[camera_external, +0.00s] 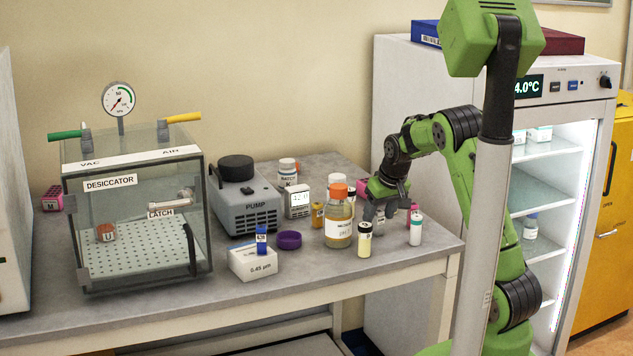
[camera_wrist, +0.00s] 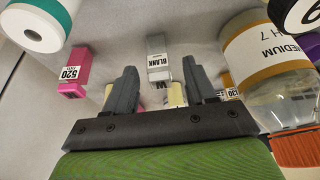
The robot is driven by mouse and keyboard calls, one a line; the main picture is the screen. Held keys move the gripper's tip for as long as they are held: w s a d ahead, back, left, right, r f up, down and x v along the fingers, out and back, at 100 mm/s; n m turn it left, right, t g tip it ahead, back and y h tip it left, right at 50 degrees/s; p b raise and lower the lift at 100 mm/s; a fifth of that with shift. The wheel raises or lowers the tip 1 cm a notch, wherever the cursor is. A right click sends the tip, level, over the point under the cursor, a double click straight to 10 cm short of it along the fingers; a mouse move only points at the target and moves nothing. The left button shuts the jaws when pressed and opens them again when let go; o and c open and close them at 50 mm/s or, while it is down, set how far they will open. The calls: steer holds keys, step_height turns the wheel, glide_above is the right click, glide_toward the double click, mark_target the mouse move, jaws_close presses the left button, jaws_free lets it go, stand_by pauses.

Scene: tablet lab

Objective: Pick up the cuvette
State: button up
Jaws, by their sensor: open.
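A small pale cuvette-like block (camera_wrist: 158,45) labelled BLANK shows in the wrist view, between and slightly past my fingertips. My gripper (camera_wrist: 163,72) is open, one finger on each side of it, with visible gaps. A pink block (camera_wrist: 75,62) labelled 520 stands to the left, outside the fingers. In the external view my gripper (camera_external: 381,213) is low over the right end of the bench, behind the bottles. The pale block cannot be made out there. A pink block (camera_external: 412,209) shows just right of my gripper.
An orange-capped medium bottle (camera_external: 339,233), a yellow-filled vial (camera_external: 364,246) and a white vial with a green band (camera_external: 416,236) crowd my gripper. A pump (camera_external: 245,213), a filter box (camera_external: 252,265) and a desiccator (camera_external: 135,225) stand left. The bench front (camera_external: 330,277) is clear.

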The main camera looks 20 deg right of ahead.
steer(key=x, duration=0.3)
steer(key=shift+r, duration=0.2)
steer(key=shift+c, duration=0.6)
jaws_close()
step_height(320, 180, up, 10)
steer(key=p, duration=0.2)
steer(key=shift+r+p, duration=0.1)
steer(key=shift+p, duration=0.3)
